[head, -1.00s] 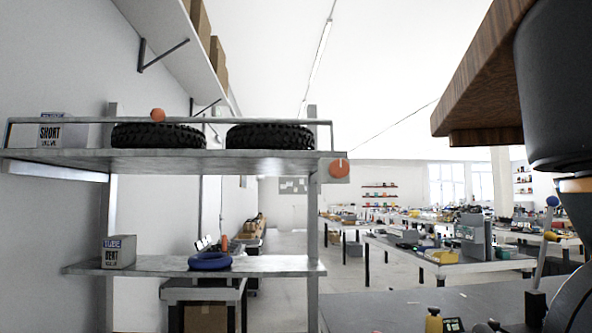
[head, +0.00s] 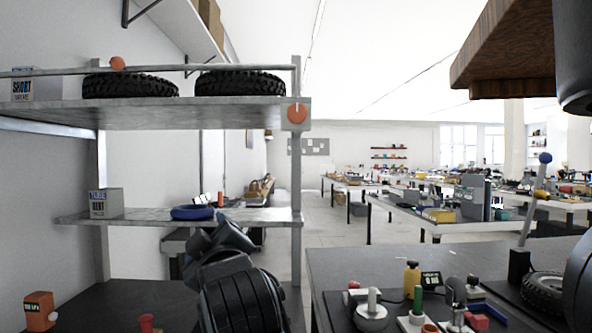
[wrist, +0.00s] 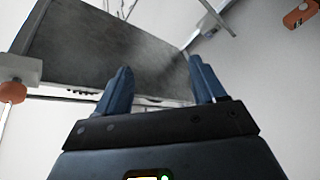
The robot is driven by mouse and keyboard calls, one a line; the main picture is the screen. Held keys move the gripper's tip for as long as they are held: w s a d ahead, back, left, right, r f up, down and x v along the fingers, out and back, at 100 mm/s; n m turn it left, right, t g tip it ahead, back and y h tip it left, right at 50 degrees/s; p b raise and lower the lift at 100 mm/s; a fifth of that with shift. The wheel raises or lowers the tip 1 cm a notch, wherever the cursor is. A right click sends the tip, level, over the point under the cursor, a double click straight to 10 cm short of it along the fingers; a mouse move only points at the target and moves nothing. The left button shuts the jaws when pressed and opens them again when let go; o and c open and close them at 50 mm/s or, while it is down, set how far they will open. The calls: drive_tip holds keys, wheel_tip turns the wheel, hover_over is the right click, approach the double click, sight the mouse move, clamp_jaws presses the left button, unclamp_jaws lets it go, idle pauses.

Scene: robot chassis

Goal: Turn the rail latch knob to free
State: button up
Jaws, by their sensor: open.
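A round orange knob (head: 297,113) is on the right end of the upper shelf (head: 200,113), beside the post. An orange ball (head: 117,63) sits on the thin rail above that shelf. I cannot tell which way the latch is set. In the wrist view an orange knob (wrist: 12,92) on a pale block is at the left edge, left of my fingers. My gripper (wrist: 160,64) is open with nothing between its blue fingers, and a grey panel lies beyond them. In the head view my dark arm end is low in front of the lower shelf, apart from the knob.
Two black tyres (head: 240,83) and a carton (head: 40,86) are on the upper shelf. A cluttered bench (head: 340,262) stands at right. An orange box (head: 39,311) is lower left.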

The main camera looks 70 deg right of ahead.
drive_tip(key=s+d+r+m+g+h, duration=0.2)
drive_tip(key=d+r, duration=0.1)
drive_tip(key=r, duration=0.4)
drive_tip(key=s+d+r+m+g+h, duration=0.1)
drive_tip(key=s+d+r+m+g, duration=0.15)
drive_tip(key=r, duration=0.35)
drive_tip(key=m+g+b, duration=0.1)
drive_tip(key=m+g, duration=0.1)
drive_tip(key=m, duration=0.1)
approach(296, 111)
drive_tip(key=x, duration=1.1)
drive_tip(key=shift+w+d, duration=0.1)
drive_tip(key=shift+d, duration=0.15)
drive_tip(key=c, duration=1)
